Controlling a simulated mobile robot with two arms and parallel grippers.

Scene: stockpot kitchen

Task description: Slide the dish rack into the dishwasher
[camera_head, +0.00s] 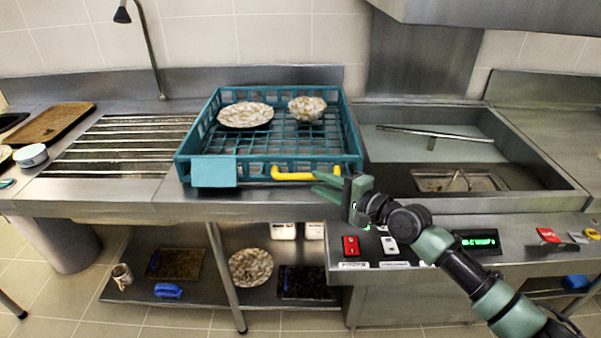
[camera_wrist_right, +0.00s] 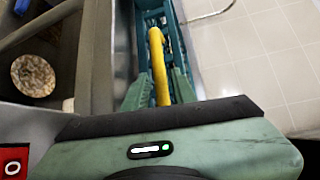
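The teal dish rack (camera_head: 185,148) sits on the steel counter, left of the dishwasher's open steel basin (camera_head: 575,190). It holds a patterned plate (camera_head: 246,115) and a patterned bowl (camera_head: 307,108). A yellow handle (camera_head: 290,176) runs along its front side. My right gripper (camera_head: 320,184) is at the handle's right end, its green fingers spread. In the right wrist view, the handle (camera_wrist_right: 157,60) lies between the fingers (camera_wrist_right: 158,88), with a visible gap beside it. The dishwasher's raised hood (camera_head: 500,12) is above the basin. My left gripper is out of view.
A light teal cloth-like piece (camera_head: 214,172) hangs at the rack's front left corner. A slatted drain (camera_head: 120,145) and brown tray (camera_head: 55,124) are further left. A control panel with a red switch (camera_head: 351,246) is below the basin. The basin's raised rim borders the rack's right side.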

